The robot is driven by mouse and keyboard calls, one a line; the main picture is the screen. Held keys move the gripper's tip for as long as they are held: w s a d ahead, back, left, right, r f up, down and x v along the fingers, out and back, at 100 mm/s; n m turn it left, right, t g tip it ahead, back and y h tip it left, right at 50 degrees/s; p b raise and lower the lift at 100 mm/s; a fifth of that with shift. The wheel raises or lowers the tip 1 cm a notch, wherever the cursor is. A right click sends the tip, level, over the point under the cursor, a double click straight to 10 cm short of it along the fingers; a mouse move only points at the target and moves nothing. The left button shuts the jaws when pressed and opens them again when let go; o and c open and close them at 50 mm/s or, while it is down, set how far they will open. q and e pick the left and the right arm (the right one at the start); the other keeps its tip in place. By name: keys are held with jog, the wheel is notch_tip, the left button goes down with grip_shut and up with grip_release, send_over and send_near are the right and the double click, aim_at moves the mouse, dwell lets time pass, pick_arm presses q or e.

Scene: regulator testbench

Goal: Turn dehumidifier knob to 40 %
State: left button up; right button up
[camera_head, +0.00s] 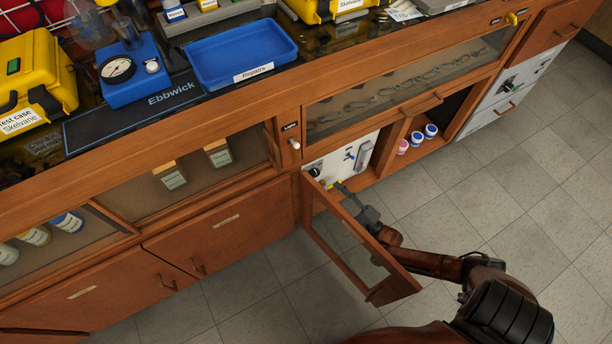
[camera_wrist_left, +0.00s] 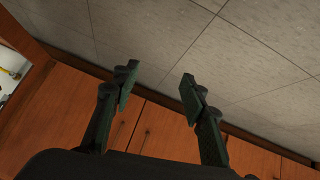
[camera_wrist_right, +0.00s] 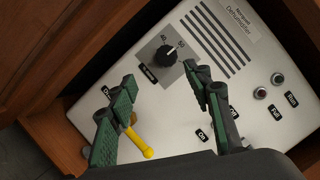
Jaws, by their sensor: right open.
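The white dehumidifier panel (camera_wrist_right: 205,110) fills much of the right wrist view. Its black round knob (camera_wrist_right: 165,55) sits on a grey scale plate near the top. A short white mark on the knob points up and right; the exact reading is too small to tell. My right gripper (camera_wrist_right: 160,84) is open, its fingertips short of the knob, which shows beyond the gap, with nothing between them. In the head view the right gripper (camera_head: 343,188) is at the cabinet opening before the panel (camera_head: 342,163). My left gripper (camera_wrist_left: 157,90) is open and empty, above floor and cabinet doors.
A yellow lever (camera_wrist_right: 138,143) sits by the right gripper's left finger. Two round buttons (camera_wrist_right: 268,86) lie at the panel's right. The open glass door (camera_head: 345,243) stands beside my right arm. Small jars (camera_head: 416,138) stand on the shelf to the right.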

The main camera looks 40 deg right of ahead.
aim_at(317, 175)
jog(key=shift+m+t, duration=0.3)
jog(key=shift+m, duration=0.3)
jog(key=b+x, duration=0.1)
jog(key=x, duration=0.3)
jog(key=b+x, duration=0.1)
jog(key=x, duration=0.3)
jog(key=shift+s+d+r, duration=0.1)
jog(key=shift+d+r, duration=0.05)
jog(key=shift+r, duration=0.05)
pick_arm(q)
jog(key=shift+s+d+f+t+b, duration=0.15)
jog(key=shift+f+t+b, duration=0.25)
jog(key=shift+t, duration=0.3)
pick_arm(e)
jog(key=shift+w+r, duration=0.2)
jog(key=shift+w, duration=0.3)
pick_arm(q)
jog(key=shift+f, duration=0.1)
pick_arm(e)
jog(key=c, duration=1.1)
